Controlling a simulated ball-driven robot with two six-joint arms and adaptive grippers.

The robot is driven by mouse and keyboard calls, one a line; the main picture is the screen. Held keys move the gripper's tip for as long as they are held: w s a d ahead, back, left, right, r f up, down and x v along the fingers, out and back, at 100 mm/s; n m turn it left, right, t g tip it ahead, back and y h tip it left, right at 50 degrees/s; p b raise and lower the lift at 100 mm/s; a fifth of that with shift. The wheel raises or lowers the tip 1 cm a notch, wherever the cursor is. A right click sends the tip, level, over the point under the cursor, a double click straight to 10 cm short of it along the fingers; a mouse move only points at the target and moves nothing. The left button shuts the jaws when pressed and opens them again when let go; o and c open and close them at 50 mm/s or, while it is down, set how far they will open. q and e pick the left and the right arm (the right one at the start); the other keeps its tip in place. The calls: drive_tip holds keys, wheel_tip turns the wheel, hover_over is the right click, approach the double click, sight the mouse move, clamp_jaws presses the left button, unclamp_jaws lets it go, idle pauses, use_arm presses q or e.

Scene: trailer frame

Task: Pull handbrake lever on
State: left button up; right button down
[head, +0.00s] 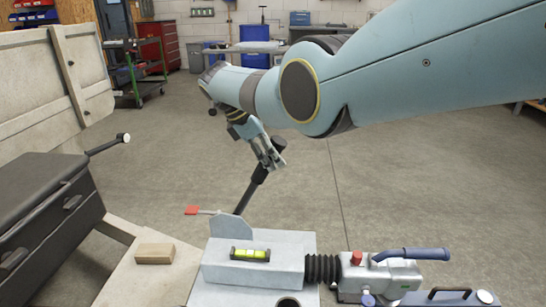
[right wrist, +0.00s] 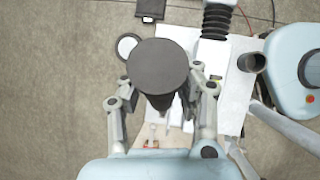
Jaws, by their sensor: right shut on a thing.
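The handbrake lever (head: 250,192) is a black bar with a thick rounded grip end. It rises from behind a grey bracket plate (head: 232,228) on the grey trailer frame and leans up to the right. My right gripper (head: 268,156) is shut on the lever near its top. In the right wrist view, the lever's round black end (right wrist: 157,66) stands between the two fingers and hides most of its shaft. A red tab (head: 192,210) on a thin rod sticks out left of the lever's foot. My left gripper is not in view.
A yellow spirit level (head: 250,254) sits on the grey frame housing (head: 215,268). To the right are a black bellows (head: 323,268) and a coupling with a blue handle (head: 412,254). A wooden block (head: 155,253) and a black toolbox (head: 40,220) are left.

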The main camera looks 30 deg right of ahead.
drive_tip(key=shift+w+a+r, duration=0.1)
drive_tip(key=shift+w+r, duration=0.05)
drive_tip(key=shift+w, duration=0.05)
drive_tip(key=c, duration=1)
unclamp_jaws()
drive_tip(key=shift+a, duration=0.1)
drive_tip(key=shift+o, duration=0.5)
drive_tip(key=v, duration=1.1)
drive_tip(key=shift+a+r, duration=0.25)
drive_tip(key=shift+r, duration=0.05)
